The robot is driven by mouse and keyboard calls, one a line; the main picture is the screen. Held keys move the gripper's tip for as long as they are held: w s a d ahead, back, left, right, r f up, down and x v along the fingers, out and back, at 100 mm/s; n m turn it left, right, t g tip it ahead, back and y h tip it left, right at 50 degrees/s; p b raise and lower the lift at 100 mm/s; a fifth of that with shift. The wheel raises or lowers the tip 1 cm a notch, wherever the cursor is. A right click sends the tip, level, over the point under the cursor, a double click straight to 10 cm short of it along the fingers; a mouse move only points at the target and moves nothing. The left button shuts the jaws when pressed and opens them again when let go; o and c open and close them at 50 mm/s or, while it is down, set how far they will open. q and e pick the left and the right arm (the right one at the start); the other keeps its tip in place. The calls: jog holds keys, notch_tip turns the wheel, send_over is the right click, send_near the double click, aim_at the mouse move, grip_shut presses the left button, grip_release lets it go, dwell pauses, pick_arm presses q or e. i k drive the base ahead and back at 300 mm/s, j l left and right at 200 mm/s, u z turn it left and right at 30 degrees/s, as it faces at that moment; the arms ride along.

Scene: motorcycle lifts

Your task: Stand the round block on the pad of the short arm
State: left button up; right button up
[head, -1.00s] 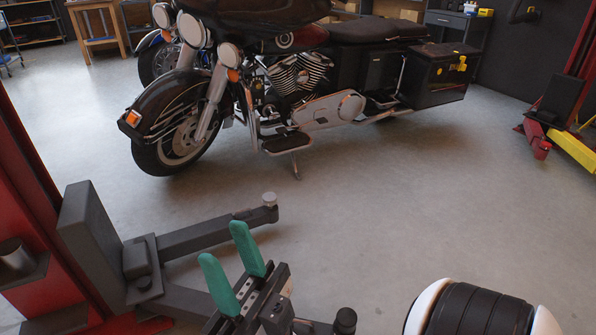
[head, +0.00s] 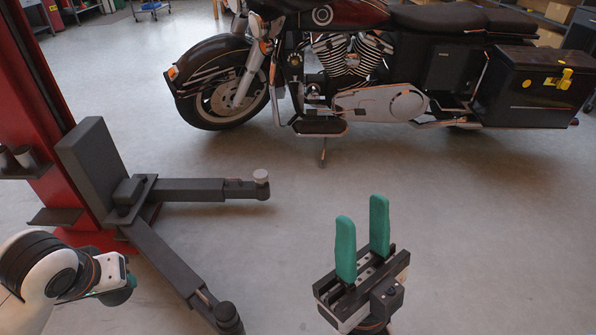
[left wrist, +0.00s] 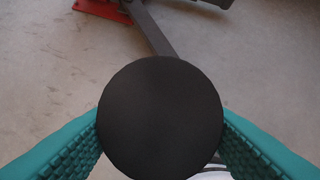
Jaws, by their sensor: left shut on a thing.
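The round block (left wrist: 160,118) is a dark disc seen end-on in the left wrist view. My left gripper (left wrist: 160,135) is shut on it, with a green finger at each side. In the head view my left gripper (head: 128,285) is at the lower left, its block mostly hidden. The lift has two dark grey arms. The other arm (head: 170,262) runs toward me to a dark round pad (head: 227,315). I cannot tell which is shorter. My right gripper (head: 362,212) is open and empty.
A red lift column (head: 38,90) stands at the left, with a small shelf (head: 20,172) carrying grey cylinders. A motorcycle (head: 350,70) stands behind the lift arms. Bare concrete floor (head: 480,220) lies at the right and between the arms and the motorcycle.

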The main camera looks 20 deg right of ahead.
aim_at(260, 174)
jog(key=i+l, duration=0.15)
jog(key=l, duration=0.25)
jog(key=i+l, duration=0.1)
jog(key=l, duration=0.35)
jog(key=i+l, duration=0.15)
jog(key=l, duration=0.25)
jog(key=i+l, duration=0.15)
jog(key=l, duration=0.3)
jog(key=i, duration=1.8)
